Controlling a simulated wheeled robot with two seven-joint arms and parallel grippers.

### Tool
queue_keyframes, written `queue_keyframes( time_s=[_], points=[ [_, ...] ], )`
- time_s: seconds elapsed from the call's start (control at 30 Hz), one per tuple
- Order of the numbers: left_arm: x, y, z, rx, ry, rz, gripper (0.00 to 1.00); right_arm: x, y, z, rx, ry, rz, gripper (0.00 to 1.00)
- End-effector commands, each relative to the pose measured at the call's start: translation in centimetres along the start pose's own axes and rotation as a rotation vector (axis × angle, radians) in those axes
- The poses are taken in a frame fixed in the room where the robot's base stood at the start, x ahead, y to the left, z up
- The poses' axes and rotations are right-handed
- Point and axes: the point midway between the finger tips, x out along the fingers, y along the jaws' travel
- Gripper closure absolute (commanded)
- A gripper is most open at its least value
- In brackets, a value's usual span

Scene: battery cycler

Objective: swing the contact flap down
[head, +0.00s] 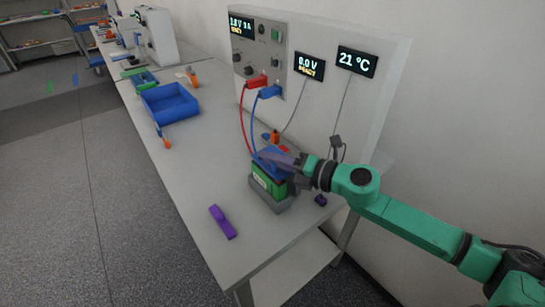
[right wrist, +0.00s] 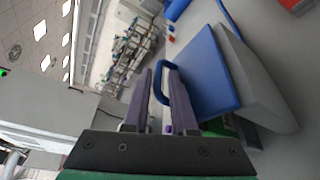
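The blue contact flap (head: 268,154) is at the top of a grey holder (head: 270,206) with a green battery (head: 267,182) in it. In the right wrist view the flap is a broad blue plate (right wrist: 207,75) with a blue loop handle (right wrist: 157,82). My right gripper (head: 273,157) is at the flap, partly covering it. In the right wrist view its two dark fingers (right wrist: 160,85) stand apart, with part of the loop between them. I cannot tell whether they touch it. The flap's exact tilt is hard to tell. My left gripper is out of view.
A cycler panel (head: 262,50) with red and blue leads stands behind the holder. A purple object (head: 222,222) lies at the table's front left. A blue bin (head: 170,103) stands farther back. The table (head: 190,175) between them is mostly clear.

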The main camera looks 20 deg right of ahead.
Motion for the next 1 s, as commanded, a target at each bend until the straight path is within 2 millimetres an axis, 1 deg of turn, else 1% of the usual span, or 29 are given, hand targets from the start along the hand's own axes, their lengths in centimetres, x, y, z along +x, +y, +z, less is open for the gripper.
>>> queue_keyframes(
  time_s=[0.2,0.33,0.47,0.63,0.7,1.0],
  points=[
    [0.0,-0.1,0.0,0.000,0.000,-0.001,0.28,0.0,0.1,0.1,-0.001,-0.004,0.001,0.75],
    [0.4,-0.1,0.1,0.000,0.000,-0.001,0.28,-0.5,-0.2,0.2,0.002,-0.006,0.000,0.75],
    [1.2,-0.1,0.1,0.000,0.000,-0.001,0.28,-1.6,-0.5,0.1,0.003,-0.008,-0.003,0.75],
    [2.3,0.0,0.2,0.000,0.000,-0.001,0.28,-3.0,-0.3,-0.1,-0.003,0.000,-0.001,0.75],
    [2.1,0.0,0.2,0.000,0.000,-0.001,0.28,-3.5,-0.1,0.0,0.003,-0.004,0.000,0.75],
    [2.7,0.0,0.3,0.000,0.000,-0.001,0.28,-5.7,-0.1,0.0,0.002,-0.003,-0.001,0.75]
  ],
)
